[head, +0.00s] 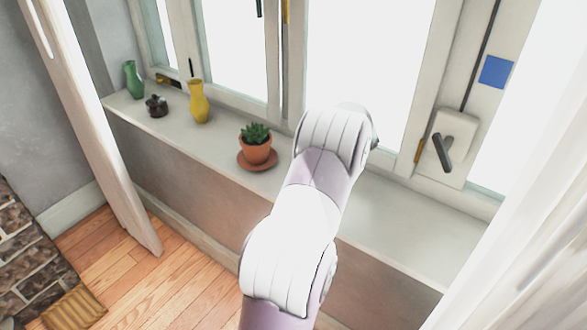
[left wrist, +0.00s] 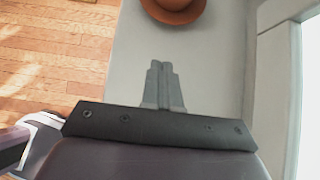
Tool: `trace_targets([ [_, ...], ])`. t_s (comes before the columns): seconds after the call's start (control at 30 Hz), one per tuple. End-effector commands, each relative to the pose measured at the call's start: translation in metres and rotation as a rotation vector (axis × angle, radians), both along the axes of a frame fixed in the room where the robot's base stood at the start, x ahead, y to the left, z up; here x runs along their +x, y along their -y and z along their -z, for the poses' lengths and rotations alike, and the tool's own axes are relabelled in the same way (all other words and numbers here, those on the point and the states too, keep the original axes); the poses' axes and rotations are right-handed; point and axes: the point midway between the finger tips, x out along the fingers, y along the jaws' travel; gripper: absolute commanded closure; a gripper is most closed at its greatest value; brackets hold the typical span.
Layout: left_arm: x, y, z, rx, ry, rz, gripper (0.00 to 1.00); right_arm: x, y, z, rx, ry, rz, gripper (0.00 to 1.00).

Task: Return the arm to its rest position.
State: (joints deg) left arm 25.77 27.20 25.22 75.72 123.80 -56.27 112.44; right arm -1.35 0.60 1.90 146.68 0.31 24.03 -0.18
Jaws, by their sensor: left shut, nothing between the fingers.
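My left arm (head: 295,230) reaches from the bottom of the head view up over the window sill, right of a potted plant. Its gripper is hidden behind the arm there. In the left wrist view my left gripper (left wrist: 162,66) is shut and empty, its two fingers together over the bare sill. The terracotta saucer (left wrist: 178,15) lies beyond the fingertips, apart from them. My right gripper is in neither view.
The sill (head: 400,225) holds a green vase (head: 133,80), a small dark teapot (head: 156,106), a yellow vase (head: 199,103) and the potted plant (head: 256,150). Curtains (head: 95,130) hang at both sides. A window handle (head: 443,152) juts out at right. The right sill is bare.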

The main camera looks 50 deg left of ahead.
Motion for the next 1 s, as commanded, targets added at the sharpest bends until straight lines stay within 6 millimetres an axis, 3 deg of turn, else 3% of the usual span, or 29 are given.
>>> trace_targets([
  [0.2,0.005,0.019,-0.019,0.000,0.001,0.002,1.00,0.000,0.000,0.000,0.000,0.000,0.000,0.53],
  [0.47,0.005,0.020,-0.021,-0.002,-0.010,0.011,1.00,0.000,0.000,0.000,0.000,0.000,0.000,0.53],
  [0.57,0.017,0.018,-0.021,-0.017,-0.076,0.167,1.00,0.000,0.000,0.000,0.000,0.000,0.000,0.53],
  [0.67,0.051,0.012,-0.017,0.065,-0.349,0.709,1.00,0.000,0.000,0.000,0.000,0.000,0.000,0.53],
  [0.73,0.081,0.037,-0.022,0.191,-0.664,1.264,1.00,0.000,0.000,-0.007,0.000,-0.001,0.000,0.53],
  [0.77,0.091,0.059,-0.026,0.257,-0.806,1.508,1.00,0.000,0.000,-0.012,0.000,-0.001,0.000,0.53],
  [0.83,0.097,0.127,-0.028,0.442,-1.136,2.073,1.00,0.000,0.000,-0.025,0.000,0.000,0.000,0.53],
  [0.9,0.074,0.196,-0.025,0.650,-1.420,2.567,1.00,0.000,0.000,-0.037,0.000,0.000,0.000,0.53],
  [0.93,0.056,0.222,-0.023,-0.700,1.434,-2.593,1.00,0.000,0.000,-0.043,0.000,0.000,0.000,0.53],
  [1.0,0.005,0.271,-0.023,-0.671,1.183,-2.155,1.00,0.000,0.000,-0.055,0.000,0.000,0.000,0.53],
])
